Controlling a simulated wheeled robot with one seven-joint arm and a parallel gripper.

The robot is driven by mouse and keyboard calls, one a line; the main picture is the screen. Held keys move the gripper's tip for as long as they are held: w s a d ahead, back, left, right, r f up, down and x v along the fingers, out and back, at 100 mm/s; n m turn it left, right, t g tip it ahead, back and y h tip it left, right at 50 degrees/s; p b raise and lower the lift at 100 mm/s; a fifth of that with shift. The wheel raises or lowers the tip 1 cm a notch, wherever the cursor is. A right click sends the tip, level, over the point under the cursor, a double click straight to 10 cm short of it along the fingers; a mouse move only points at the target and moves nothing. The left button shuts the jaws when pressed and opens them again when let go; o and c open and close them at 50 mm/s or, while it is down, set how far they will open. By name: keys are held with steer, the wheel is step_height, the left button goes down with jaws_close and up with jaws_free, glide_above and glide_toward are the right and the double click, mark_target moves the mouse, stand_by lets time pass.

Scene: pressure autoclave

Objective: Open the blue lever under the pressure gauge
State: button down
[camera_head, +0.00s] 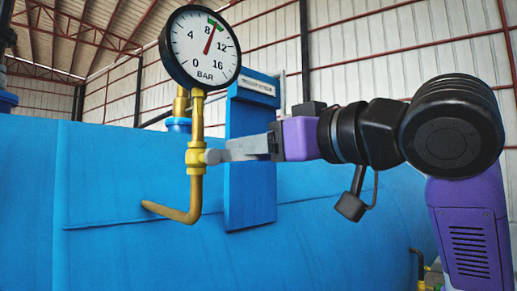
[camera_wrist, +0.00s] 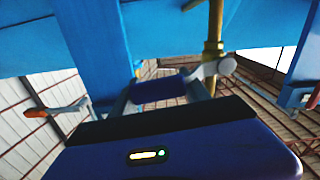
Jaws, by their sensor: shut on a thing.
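The pressure gauge (camera_head: 205,48) is a round white dial with a black rim, marked BAR. Its red needle stands a little past 8. Below it, a brass pipe (camera_head: 196,115) runs down to a valve body (camera_head: 195,158) and then bends left to the tank. My gripper (camera_head: 268,144) is to the right of the valve, roughly level with it, and its fingers hide the lever's handle there. In the wrist view, the blue lever (camera_wrist: 158,91) lies between my gripper's fingers, which are shut on it. Its grey arm (camera_wrist: 200,72) joins the valve's round hub (camera_wrist: 227,65).
The large blue tank (camera_head: 110,190) fills the space behind the valve. A blue upright plate (camera_head: 250,170) with a label stands close behind my gripper. Another lever with an orange end (camera_wrist: 36,112) shows at left in the wrist view.

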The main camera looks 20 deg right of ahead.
steer(key=s+a+r+n+p, duration=0.1)
steer(key=a+r+n, duration=0.3)
steer(key=n, duration=0.5)
steer(key=shift+s+r+p, duration=0.15)
steer(key=shift+r+p, duration=0.25)
steer(key=shift+r, duration=0.25)
steer(key=c, duration=0.8)
jaws_free()
steer(key=b+v, duration=0.2)
steer(key=v, duration=0.5)
steer(key=shift+s+d, duration=0.15)
steer(key=shift+s, duration=0.2)
